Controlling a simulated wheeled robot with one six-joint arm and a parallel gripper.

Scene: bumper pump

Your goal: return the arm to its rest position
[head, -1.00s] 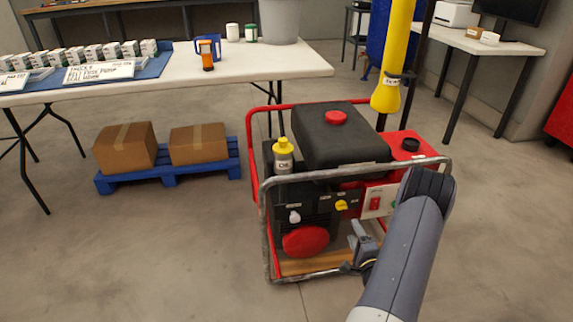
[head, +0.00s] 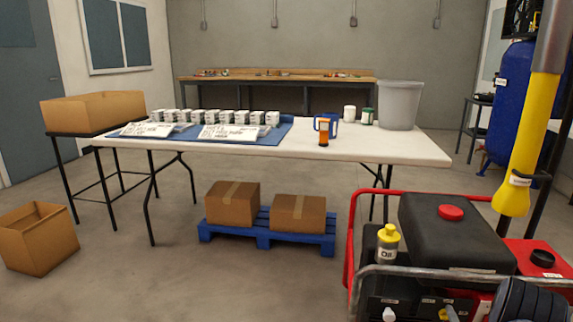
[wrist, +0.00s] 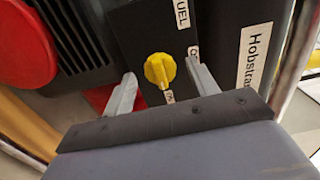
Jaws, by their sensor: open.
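My gripper (wrist: 162,88) shows in the wrist view with its two grey fingers spread apart and nothing held. A yellow knob (wrist: 160,69) on the generator's dark panel shows between the fingers; I cannot tell the exact gap, but the fingers are not closed on it. In the head view the generator (head: 450,235) stands at the lower right, with a black tank and red cap. A dark piece of my arm (head: 525,303) shows at the lower right corner; the gripper itself is out of that view.
The generator's metal frame bar (head: 450,274) runs close to my arm. A yellow hanging tube (head: 525,150) is above it at right. A white table (head: 330,150) with small boxes stands behind, over a blue pallet (head: 265,234).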

